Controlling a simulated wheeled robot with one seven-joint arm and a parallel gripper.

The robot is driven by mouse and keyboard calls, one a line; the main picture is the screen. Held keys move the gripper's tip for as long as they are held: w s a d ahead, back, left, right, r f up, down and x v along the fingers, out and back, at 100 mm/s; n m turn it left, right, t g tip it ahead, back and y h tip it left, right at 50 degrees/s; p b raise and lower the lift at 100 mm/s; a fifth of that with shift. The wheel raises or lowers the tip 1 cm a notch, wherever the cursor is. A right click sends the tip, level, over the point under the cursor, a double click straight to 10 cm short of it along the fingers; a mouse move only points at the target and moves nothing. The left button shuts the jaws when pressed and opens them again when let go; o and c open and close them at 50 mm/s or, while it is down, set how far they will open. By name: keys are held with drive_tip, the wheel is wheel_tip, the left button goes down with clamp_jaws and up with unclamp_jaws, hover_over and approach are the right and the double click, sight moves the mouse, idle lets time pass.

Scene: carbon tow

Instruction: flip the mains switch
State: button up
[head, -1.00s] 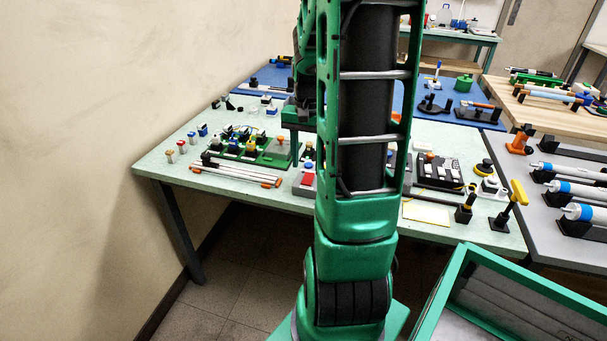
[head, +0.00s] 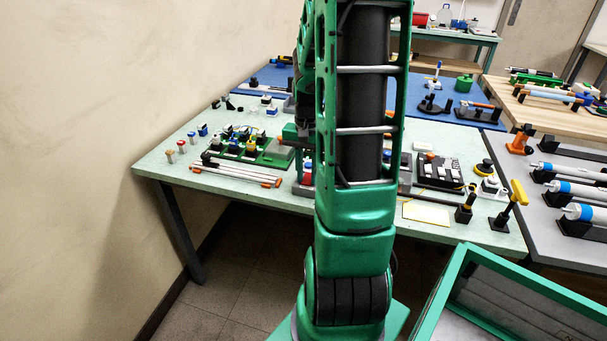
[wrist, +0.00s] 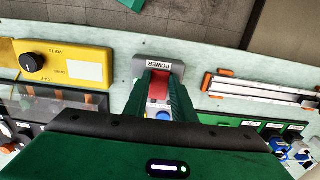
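The mains switch is a grey box labelled POWER (wrist: 158,65) with a red rocker (wrist: 160,84) and a blue round part nearer my palm. In the head view the red part (head: 307,178) shows at the table's front edge, partly hidden by my arm. My gripper (wrist: 162,77) is over the box in the wrist view, its two green fingers apart, one on each side of the red rocker. I cannot tell whether the fingertips touch it. In the head view my gripper is mostly hidden behind my arm.
A yellow box with a black knob (wrist: 60,65) stands left of the switch in the wrist view. Silver rods with orange ends (wrist: 262,90) lie to the right. A green board with several parts (head: 275,153) is behind them. The table's front edge is close by.

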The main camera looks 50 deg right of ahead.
sight(308, 174)
drive_tip(key=shift+w+d+r+g+y, duration=0.1)
drive_tip(key=shift+w+d+g+y, duration=0.15)
drive_tip(key=shift+y, duration=0.45)
drive_tip(key=shift+w+d+r+g+y, duration=0.1)
drive_tip(key=shift+g+y, duration=0.25)
drive_tip(key=shift+y, duration=0.35)
drive_tip(key=o, duration=1.1)
drive_tip(key=shift+s, duration=0.1)
drive_tip(key=shift+c, duration=0.2)
drive_tip(key=v, duration=1)
drive_tip(key=shift+r, duration=0.35)
drive_tip(key=s+a+n+h, duration=0.1)
drive_tip(key=s+a+n, duration=0.2)
drive_tip(key=s+a, duration=0.4)
drive_tip(key=s+a+n+t+h, duration=0.1)
drive_tip(key=s+a+n, duration=0.3)
drive_tip(key=s+a, duration=0.4)
drive_tip(key=a, duration=0.4)
drive_tip(key=shift+a+f+h, duration=0.15)
drive_tip(key=shift+f+h, duration=0.1)
drive_tip(key=shift+h, duration=0.05)
